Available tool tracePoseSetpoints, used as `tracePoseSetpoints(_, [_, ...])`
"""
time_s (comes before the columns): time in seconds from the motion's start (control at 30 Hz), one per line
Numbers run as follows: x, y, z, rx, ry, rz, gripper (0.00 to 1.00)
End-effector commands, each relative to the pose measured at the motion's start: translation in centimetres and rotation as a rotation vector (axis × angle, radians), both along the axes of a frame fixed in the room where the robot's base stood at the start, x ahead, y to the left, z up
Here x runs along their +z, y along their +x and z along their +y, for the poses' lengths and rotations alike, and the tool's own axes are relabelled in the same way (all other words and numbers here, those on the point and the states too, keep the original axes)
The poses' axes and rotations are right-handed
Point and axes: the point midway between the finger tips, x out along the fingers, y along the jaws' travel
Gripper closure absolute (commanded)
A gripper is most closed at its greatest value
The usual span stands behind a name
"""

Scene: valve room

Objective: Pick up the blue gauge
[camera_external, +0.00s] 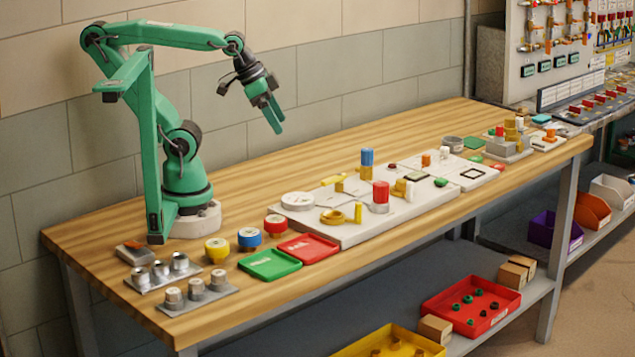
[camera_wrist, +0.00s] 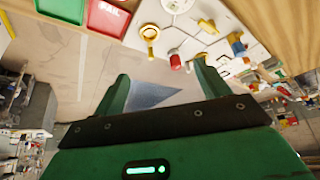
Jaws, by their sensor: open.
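The blue gauge (camera_external: 249,238) stands on the wooden bench near its front left. A yellow gauge (camera_external: 217,250) stands to its left and a red gauge (camera_external: 276,226) to its right, all in one row. I do not make out the blue gauge in the wrist view. My gripper (camera_external: 275,120) is open and empty, high above the bench and well away from the gauge. Its two green fingers (camera_wrist: 160,85) stand apart in the wrist view, with nothing between them.
A green tray (camera_external: 270,264) and a red tray (camera_external: 309,248) lie just in front of the gauges. Metal fittings on two plates (camera_external: 198,296) stand at the left. A pale board (camera_external: 340,232) with valve parts lies to the right. The bench's back strip is clear.

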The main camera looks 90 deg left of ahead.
Motion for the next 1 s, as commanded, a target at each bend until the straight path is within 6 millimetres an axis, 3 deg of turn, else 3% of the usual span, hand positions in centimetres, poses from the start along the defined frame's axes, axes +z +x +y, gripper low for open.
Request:
tracePoseSetpoints(0.37, [-1.4, 0.5, -1.4, -0.004, -0.027, 0.067, 0.25])
tracePoseSetpoints(0.67, [-5.7, 0.7, -5.8, 0.004, -0.062, 0.263, 0.25])
tracePoseSetpoints(1.0, [-11.3, -1.2, -10.9, 0.049, -0.01, 0.494, 0.25])
